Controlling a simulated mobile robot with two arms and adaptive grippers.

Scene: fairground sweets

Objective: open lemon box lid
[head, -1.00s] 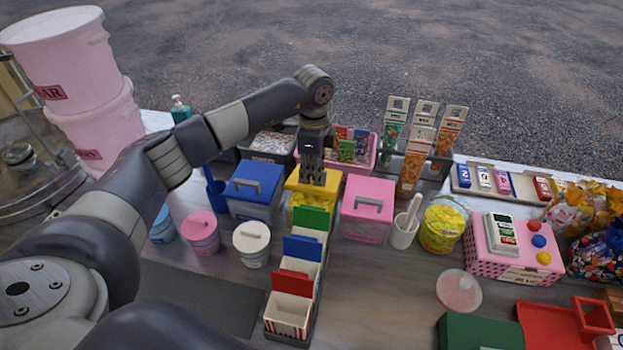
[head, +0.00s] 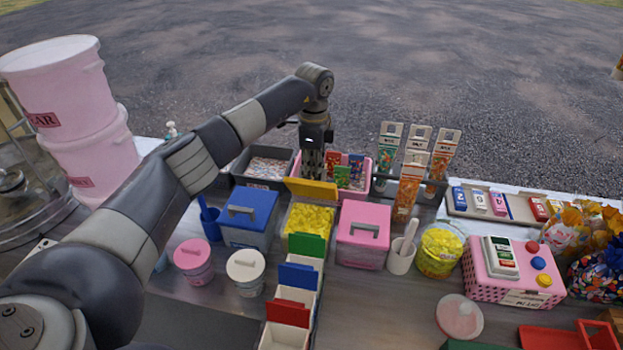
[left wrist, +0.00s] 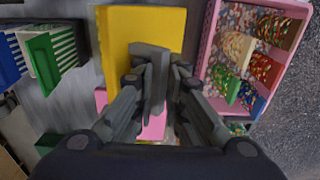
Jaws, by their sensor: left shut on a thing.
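The lemon box (head: 308,220) stands mid-table, filled with yellow sweets that show from above. Its yellow lid (head: 311,188) is raised and tilted up along the box's far edge. My left gripper (head: 312,170) is above and behind the box, pointing down, at the lid. In the left wrist view the gripper (left wrist: 155,100) is shut on the grey lid handle (left wrist: 150,62), with the yellow lid (left wrist: 118,30) spread behind it. My right gripper is not in view.
A blue-lidded box (head: 248,212) stands left of the lemon box and a pink-lidded box (head: 364,228) right of it. A pink tray (head: 352,193) of packets lies close behind the gripper.

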